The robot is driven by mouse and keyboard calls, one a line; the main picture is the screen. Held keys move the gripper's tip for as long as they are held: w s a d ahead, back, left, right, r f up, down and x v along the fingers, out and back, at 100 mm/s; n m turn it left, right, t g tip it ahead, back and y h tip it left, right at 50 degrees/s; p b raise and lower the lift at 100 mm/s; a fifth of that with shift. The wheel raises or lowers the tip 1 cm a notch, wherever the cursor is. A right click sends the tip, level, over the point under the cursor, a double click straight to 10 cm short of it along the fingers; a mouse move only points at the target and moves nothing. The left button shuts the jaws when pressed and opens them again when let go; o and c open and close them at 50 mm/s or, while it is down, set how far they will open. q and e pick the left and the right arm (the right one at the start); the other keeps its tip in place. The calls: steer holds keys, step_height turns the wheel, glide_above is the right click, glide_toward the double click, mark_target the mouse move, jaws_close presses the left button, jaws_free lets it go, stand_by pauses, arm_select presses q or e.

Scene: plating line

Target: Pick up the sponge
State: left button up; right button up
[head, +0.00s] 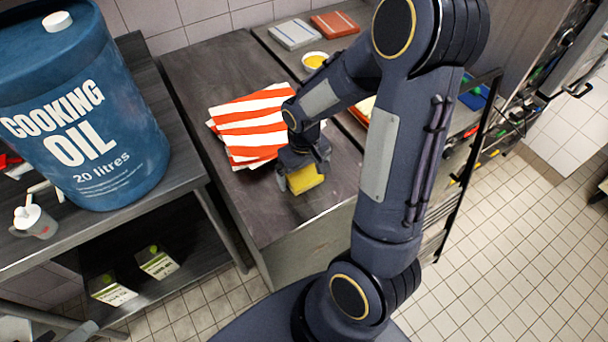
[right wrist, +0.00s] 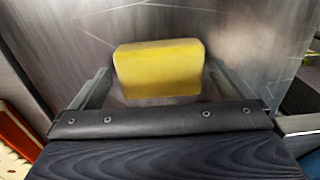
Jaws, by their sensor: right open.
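A yellow sponge (head: 304,179) lies on the dark counter (head: 330,190) near its front edge. My right gripper (head: 300,172) is over it, coming down from the arm. In the right wrist view the sponge (right wrist: 158,69) lies between the two spread fingers of the right gripper (right wrist: 158,82), with a gap on each side. The gripper is open and does not hold the sponge. My left gripper is not in view.
A red-and-white striped cloth stack (head: 250,125) lies just left of the gripper. A blue cooking oil drum (head: 85,110) stands on the left-hand table. A small yellow-filled bowl (head: 314,60) is at the back. Tiled floor (head: 490,250) is clear at right.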

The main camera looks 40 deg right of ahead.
steer(key=shift+f, duration=0.35)
steer(key=shift+c, duration=0.4)
steer(key=c, duration=0.8)
steer(key=shift+r, duration=0.15)
steer(key=shift+r, duration=0.3)
step_height(320, 180, up, 2)
steer(key=shift+r, duration=0.1)
steer(key=s+d+r, duration=0.2)
steer(key=r, duration=0.1)
steer(key=s+d+r, duration=0.1)
steer(key=r, duration=0.1)
steer(key=shift+s+r+b, duration=0.1)
steer(key=shift+r+b, duration=0.05)
steer(key=shift+b, duration=0.15)
steer(key=s+d+r+b, duration=0.1)
steer(key=s+d+r, duration=0.3)
steer(key=s+d, duration=0.2)
steer(key=shift+s+d+r+b, duration=0.3)
steer(key=shift+s+r, duration=0.05)
steer(key=shift+s, duration=0.2)
